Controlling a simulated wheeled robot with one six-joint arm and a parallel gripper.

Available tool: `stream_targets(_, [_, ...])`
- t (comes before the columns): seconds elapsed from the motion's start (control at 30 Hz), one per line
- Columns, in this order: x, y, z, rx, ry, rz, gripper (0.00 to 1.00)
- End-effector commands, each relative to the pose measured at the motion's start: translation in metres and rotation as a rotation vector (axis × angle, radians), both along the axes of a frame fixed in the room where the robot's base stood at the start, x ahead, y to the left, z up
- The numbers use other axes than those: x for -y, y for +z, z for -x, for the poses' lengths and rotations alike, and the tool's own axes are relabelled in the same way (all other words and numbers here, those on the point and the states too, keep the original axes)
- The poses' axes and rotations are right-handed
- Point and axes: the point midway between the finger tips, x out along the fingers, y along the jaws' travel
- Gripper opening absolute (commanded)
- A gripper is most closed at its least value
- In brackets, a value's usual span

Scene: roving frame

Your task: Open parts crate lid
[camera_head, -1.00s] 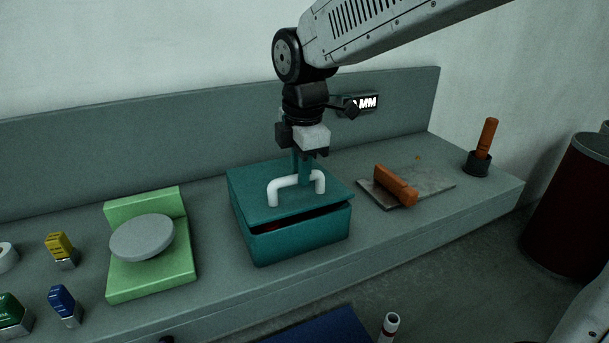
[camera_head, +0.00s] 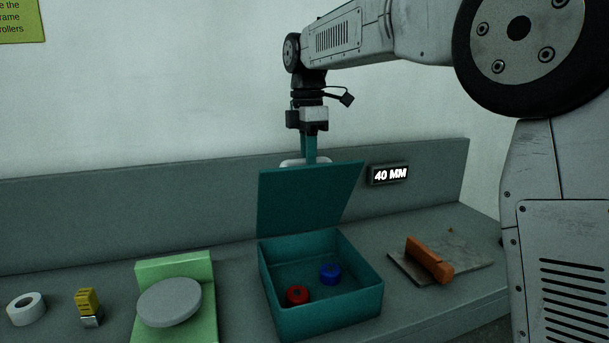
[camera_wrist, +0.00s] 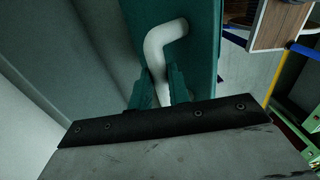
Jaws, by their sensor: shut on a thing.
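The teal parts crate (camera_head: 330,315) stands on the grey bench, open at the top. Its teal lid (camera_head: 308,203) is tilted up steeply at the crate's back edge. Inside the crate lie a red round part (camera_head: 298,295) and a blue round part (camera_head: 330,273). My gripper (camera_head: 309,158) is above the lid, shut on the white lid handle (camera_head: 291,162), which is mostly hidden behind the raised lid. In the wrist view the white handle (camera_wrist: 160,50) runs between the teal fingers (camera_wrist: 160,92), with the lid (camera_wrist: 200,45) behind it.
A green stand with a grey round plate (camera_head: 169,303) is left of the crate. A yellow-topped item (camera_head: 88,303) and a white roll (camera_head: 26,308) lie further left. Right of the crate, an orange-brown block (camera_head: 428,259) lies on a grey plate (camera_head: 470,260). A "40 MM" display (camera_head: 389,175) is behind.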

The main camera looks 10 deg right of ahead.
Motion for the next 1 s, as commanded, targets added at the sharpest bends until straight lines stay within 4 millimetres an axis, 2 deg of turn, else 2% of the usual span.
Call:
stream_targets(0.03, [0.002,-0.005,-0.013,-0.009,-0.005,0.001,0.00])
stream_targets(0.2, [0.002,-0.001,-0.047,-0.010,-0.009,0.002,0.00])
stream_targets(0.5, [-0.003,-0.004,-0.099,-0.013,-0.011,0.002,0.00])
stream_targets(0.73, [-0.006,-0.011,-0.125,-0.014,-0.011,0.004,0.00])
stream_targets(1.0, [-0.010,-0.014,-0.138,-0.011,-0.009,0.003,0.00])
